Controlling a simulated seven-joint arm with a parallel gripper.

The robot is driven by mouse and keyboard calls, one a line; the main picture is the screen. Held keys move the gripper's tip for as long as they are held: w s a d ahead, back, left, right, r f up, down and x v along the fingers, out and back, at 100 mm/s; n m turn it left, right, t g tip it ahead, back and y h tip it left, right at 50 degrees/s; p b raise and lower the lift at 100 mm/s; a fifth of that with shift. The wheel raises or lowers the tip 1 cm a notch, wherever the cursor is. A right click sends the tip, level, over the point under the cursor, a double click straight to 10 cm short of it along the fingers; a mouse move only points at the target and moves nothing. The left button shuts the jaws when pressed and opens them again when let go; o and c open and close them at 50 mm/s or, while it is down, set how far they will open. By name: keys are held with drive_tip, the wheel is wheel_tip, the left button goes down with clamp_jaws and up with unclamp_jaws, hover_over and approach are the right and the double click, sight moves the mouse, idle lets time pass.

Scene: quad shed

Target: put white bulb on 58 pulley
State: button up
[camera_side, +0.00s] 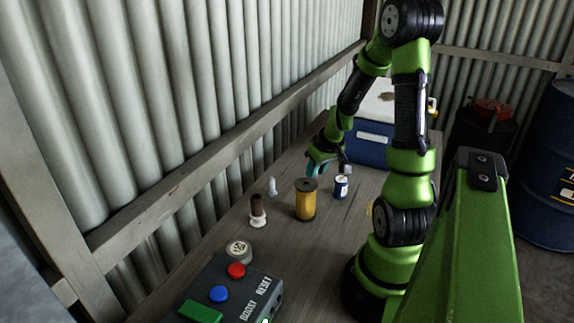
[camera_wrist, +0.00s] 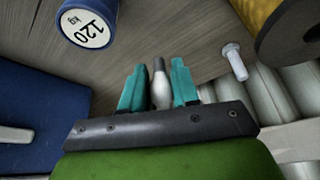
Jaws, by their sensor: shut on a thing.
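My gripper (camera_side: 322,168) is low over the far part of the table, in front of a blue box. In the wrist view its two teal fingers (camera_wrist: 158,67) are closed around the white bulb (camera_wrist: 161,92), whose narrow grey end points away from the palm. In the side view the bulb is hard to make out at the fingers. A round grey piece with a white numbered label (camera_side: 239,248) lies at the near end of the table, well away from the gripper. It may be the 58 pulley; its number is too small to read surely.
A yellow spool (camera_side: 305,202), a blue 120 kg cylinder (camera_side: 341,187), a white bolt-like piece (camera_side: 272,187) and a brown-and-white piece (camera_side: 258,212) stand between. A button box (camera_side: 231,293) is nearest. The blue box (camera_side: 371,146) stands behind; the corrugated wall runs along the left.

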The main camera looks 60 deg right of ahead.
drive_tip(key=shift+s+a+r, duration=0.25)
wheel_tip(320, 180, up, 11)
drive_tip(key=n+g+y, duration=0.2)
drive_tip(key=n+y, duration=0.4)
drive_tip(key=n, duration=1.3)
hover_over(236, 249)
drive_tip(key=d, duration=0.1)
drive_tip(key=shift+s+d+f, duration=0.1)
drive_tip(key=shift+s+f, duration=0.1)
drive_tip(key=shift+f, duration=3.05)
drive_tip(key=shift+s+f, duration=0.15)
drive_tip(key=shift+f, duration=3.05)
drive_tip(key=shift+f, duration=0.15)
drive_tip(key=o, duration=0.8)
